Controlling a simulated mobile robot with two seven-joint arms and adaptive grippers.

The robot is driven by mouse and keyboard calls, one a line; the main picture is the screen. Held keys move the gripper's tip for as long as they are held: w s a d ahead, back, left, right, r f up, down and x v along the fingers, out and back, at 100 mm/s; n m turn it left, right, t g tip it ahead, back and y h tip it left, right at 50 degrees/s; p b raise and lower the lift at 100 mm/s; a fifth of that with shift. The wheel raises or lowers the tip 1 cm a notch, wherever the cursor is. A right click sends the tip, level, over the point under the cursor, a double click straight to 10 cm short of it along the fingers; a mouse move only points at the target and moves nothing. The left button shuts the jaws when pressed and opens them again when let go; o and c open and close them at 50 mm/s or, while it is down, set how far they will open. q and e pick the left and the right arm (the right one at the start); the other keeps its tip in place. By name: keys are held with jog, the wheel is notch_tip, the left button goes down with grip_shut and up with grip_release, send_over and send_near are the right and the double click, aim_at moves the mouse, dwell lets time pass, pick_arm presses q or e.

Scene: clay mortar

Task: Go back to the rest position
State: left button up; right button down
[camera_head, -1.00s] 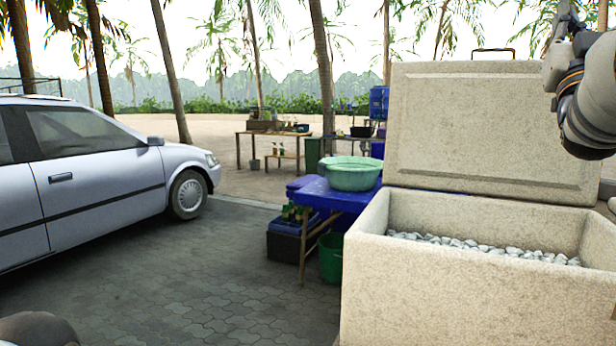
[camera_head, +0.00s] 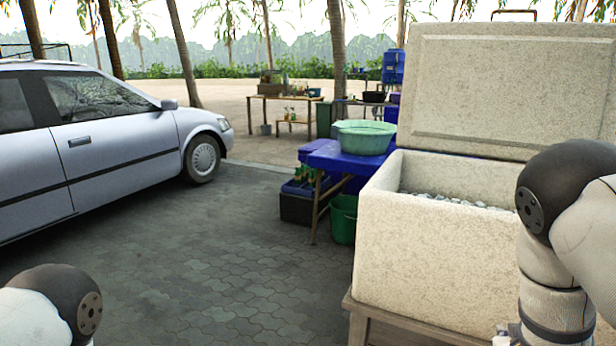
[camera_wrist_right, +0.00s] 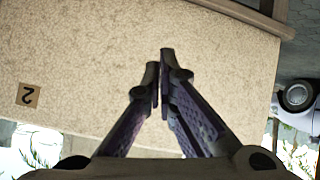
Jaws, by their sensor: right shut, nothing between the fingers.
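My right gripper (camera_wrist_right: 160,75) shows in the right wrist view, with its two fingers together and nothing between them. It is in front of the pale speckled wall of the cooler box (camera_wrist_right: 110,60). In the head view my right arm stands bent at the right, in front of the open cooler box (camera_head: 430,240), and its gripper is hidden or out of frame. White ice or stones (camera_head: 455,201) lie inside the box, and its lid (camera_head: 510,85) stands open behind it. Part of my left arm shows at the bottom left, but its gripper is not in view.
The cooler box rests on a wooden stand (camera_head: 390,328). A blue table (camera_head: 345,160) with a green basin (camera_head: 364,138) stands left of it. A green bucket (camera_head: 343,218) is below. A silver car (camera_head: 100,145) is at the left. The paving between is clear.

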jog(key=s+a+f+g+y, duration=0.2)
jog(key=s+a+f+g, duration=0.25)
jog(key=s+f, duration=0.65)
jog(key=s+a+f+n+g+y, duration=0.1)
jog(key=s+a+g, duration=0.2)
jog(key=s, duration=1.1)
jog(key=s+a+f+n+g+y, duration=0.1)
jog(key=s+a+g, duration=0.3)
jog(key=s+a, duration=0.5)
jog(key=s+f+y, duration=0.1)
jog(key=s, duration=0.4)
jog(key=shift+s+a+f, duration=0.2)
jog(key=shift+f, duration=0.05)
jog(key=shift+g, duration=0.25)
